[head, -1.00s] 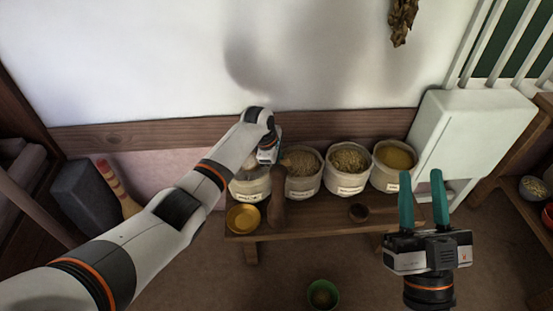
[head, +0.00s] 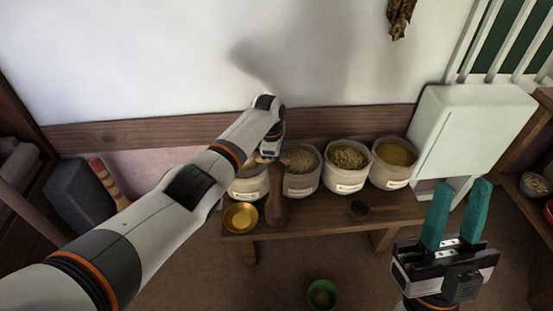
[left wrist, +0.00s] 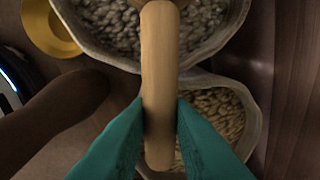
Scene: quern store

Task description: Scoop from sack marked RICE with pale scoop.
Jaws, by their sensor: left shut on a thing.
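My left gripper (left wrist: 160,112) is shut on the tan wooden handle of the pale scoop (left wrist: 160,60). The scoop's bowl lies mostly beyond the top edge of the left wrist view. In that view the handle passes over the leftmost sack (left wrist: 112,28), which holds greyish-white grain, and the second sack (left wrist: 222,108). In the head view the leftmost sack (head: 247,188) is partly behind my left arm. The sack labels are too small to read, so I cannot tell which says RICE. My right gripper (head: 460,190) is open and empty at lower right.
More sacks of grain (head: 347,165) stand along the low wooden bench (head: 325,222). A golden dish (head: 241,216) and a dark brown object (head: 276,207) are in front of the left sacks. A green bowl (head: 322,294) is on the floor.

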